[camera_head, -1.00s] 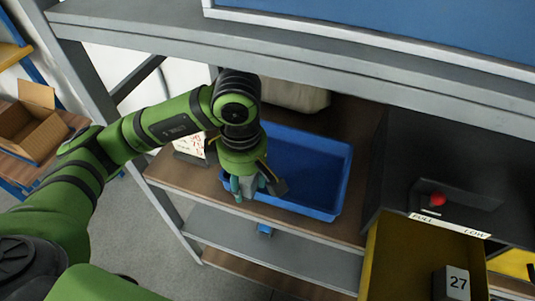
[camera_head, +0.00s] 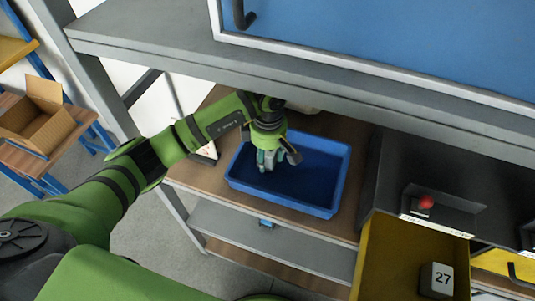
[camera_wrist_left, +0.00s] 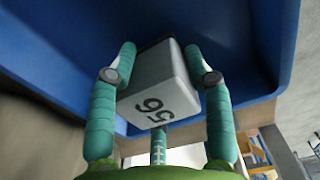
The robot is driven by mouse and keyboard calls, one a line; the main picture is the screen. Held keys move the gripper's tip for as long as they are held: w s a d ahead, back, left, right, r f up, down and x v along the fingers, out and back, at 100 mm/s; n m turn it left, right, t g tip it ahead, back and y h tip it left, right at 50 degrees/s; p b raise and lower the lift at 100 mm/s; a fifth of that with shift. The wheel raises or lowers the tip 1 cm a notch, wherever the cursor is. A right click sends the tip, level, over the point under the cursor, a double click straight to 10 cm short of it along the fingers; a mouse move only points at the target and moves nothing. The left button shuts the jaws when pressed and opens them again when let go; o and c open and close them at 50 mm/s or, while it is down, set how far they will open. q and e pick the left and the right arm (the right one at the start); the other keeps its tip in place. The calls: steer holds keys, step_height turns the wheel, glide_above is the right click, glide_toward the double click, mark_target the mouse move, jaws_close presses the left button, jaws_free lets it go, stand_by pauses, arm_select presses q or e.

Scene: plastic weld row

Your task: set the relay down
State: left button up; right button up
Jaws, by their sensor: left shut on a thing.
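My left gripper (camera_head: 268,160) is over the left part of a blue tray (camera_head: 335,193) on the wooden shelf. In the left wrist view its teal fingers (camera_wrist_left: 160,80) are shut on a grey block, the relay (camera_wrist_left: 158,88), marked with digits that look like 56 or 95. The tray's blue walls and floor (camera_wrist_left: 262,45) lie beyond the block in that view. I cannot tell whether the relay touches the tray floor. In the head view the relay is mostly hidden by the gripper. My right gripper is not in view.
A yellow bin (camera_head: 400,255) holds a dark block marked 27 (camera_head: 437,280) at the lower right. A dark fixture with a red knob (camera_head: 426,202) stands right of the tray. A grey beam (camera_head: 300,70) crosses above. An open cardboard box (camera_head: 38,125) stands far left.

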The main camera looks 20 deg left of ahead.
arm_select(q)
steer(key=shift+f, duration=0.5)
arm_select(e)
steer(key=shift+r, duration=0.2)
arm_select(q)
steer(key=shift+f, duration=0.1)
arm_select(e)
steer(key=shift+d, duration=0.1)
arm_select(q)
steer(key=shift+f, duration=0.15)
steer(key=o, duration=1.2)
steer(key=shift+o, duration=0.2)
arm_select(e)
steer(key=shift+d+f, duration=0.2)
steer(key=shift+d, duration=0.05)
